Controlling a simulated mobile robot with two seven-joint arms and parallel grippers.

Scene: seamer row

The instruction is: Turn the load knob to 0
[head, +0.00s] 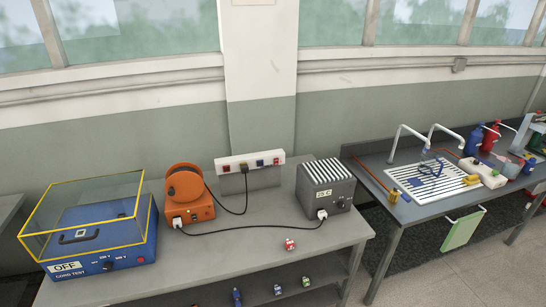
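A grey box with a slatted top (325,182) stands at the right end of the near bench, with a small label that seems to read "25 C". A small dark knob (341,204) sits low on its front; its pointer and scale are too small to read. A white plug (322,214) is in the front beside the knob, with a black cord on it. No marking that reads "load" is legible. Neither of my grippers is in view.
A clear yellow-edged cover (85,210) stands over the tester. An orange cord reel (188,195) and a power strip (250,161) are between tester and grey box, joined by cords. A small red object (289,244) lies near the front bench edge. A sink bench (430,180) is at right.

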